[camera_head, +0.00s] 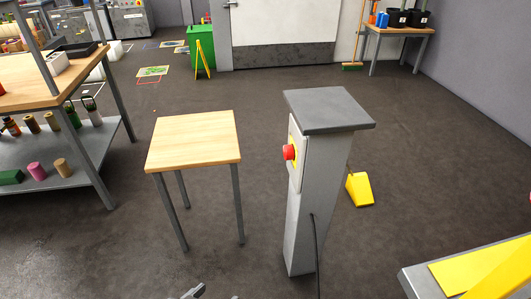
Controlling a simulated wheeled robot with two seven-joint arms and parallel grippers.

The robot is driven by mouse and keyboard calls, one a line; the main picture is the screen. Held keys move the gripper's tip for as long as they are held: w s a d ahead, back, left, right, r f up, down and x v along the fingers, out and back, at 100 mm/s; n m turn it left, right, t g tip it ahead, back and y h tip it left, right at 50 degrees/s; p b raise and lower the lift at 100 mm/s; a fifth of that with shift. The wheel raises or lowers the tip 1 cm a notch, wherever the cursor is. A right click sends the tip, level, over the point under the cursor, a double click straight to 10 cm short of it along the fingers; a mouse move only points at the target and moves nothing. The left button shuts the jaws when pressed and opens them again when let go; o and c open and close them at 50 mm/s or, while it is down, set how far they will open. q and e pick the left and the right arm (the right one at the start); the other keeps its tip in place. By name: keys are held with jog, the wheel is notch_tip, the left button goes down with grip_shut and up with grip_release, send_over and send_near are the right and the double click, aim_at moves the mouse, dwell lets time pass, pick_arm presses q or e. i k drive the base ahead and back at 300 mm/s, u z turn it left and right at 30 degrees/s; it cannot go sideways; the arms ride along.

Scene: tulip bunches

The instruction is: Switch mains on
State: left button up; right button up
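A grey pedestal (302,222) with a dark flat top (327,109) stands right of centre. A red knob (289,152) on a yellow backing is on a pale panel on its left-facing side, seen nearly edge-on. I cannot tell which position the knob is in. A small grey part (194,292), likely a fingertip of my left gripper, shows at the bottom edge, well below and apart from the knob. The rest of that gripper is cut off, so its opening does not show. My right gripper is not in view.
A small wooden table (194,140) stands left of the pedestal. A black cable (316,250) runs down the pedestal. A yellow wedge (359,189) lies behind it. A workbench (30,95) fills the left; a yellow-topped surface (485,268) is lower right. The floor behind is mostly clear.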

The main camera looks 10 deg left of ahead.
aim_at(288, 150)
jog(key=k, duration=0.2)
jog(key=u, duration=0.25)
jog(key=i, duration=1.05)
jog(key=z, duration=0.75)
